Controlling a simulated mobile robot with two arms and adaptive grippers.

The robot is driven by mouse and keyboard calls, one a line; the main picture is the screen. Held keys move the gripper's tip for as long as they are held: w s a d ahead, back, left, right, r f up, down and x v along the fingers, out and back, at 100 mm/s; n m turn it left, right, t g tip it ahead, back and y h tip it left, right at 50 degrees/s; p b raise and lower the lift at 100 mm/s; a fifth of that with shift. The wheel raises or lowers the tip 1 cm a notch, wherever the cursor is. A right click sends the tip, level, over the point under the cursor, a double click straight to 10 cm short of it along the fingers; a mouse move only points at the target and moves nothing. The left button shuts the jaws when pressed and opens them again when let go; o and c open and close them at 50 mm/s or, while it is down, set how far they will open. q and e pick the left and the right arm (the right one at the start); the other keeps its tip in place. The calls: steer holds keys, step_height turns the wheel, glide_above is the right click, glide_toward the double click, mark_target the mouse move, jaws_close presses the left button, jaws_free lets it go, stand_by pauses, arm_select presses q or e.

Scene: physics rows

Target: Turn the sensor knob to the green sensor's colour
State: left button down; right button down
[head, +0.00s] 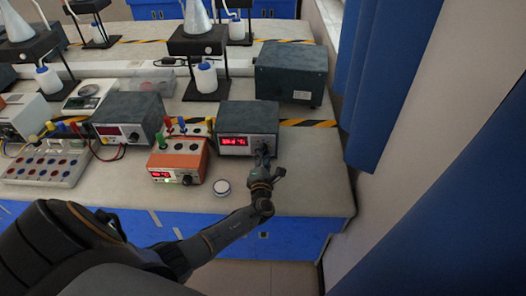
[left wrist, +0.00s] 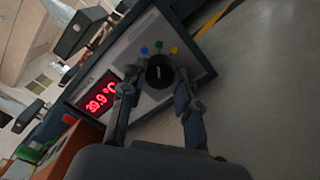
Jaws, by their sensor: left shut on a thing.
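The grey meter box (head: 250,115) stands near the right end of the bench, with a lit red display. The left wrist view shows its face (left wrist: 122,55), the display reading about 39.9 °C (left wrist: 102,93), and a round black knob (left wrist: 160,72) with a pale pointer mark. Blue (left wrist: 144,50), green (left wrist: 158,44) and yellow-orange (left wrist: 174,49) dots lie above the knob. My left gripper (left wrist: 157,82) is shut on the knob, one finger on each side. In the head view, my left gripper (head: 263,152) covers the knob.
The orange box, with its own red display, stands left of the meter box. A small round white dish (head: 222,187) lies in front. A large dark grey box (head: 291,72) stands behind. The bench (head: 320,185) is bare to the right, and blue panels (head: 385,80) hang beyond.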

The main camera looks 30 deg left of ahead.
arm_select(q)
steer(key=shift+m, duration=0.5)
steer(key=c, duration=1)
jaws_free()
steer(key=shift+s+d, duration=0.15)
steer(key=shift+s, duration=0.05)
steer(key=v, duration=1.1)
steer(key=shift+s, duration=0.25)
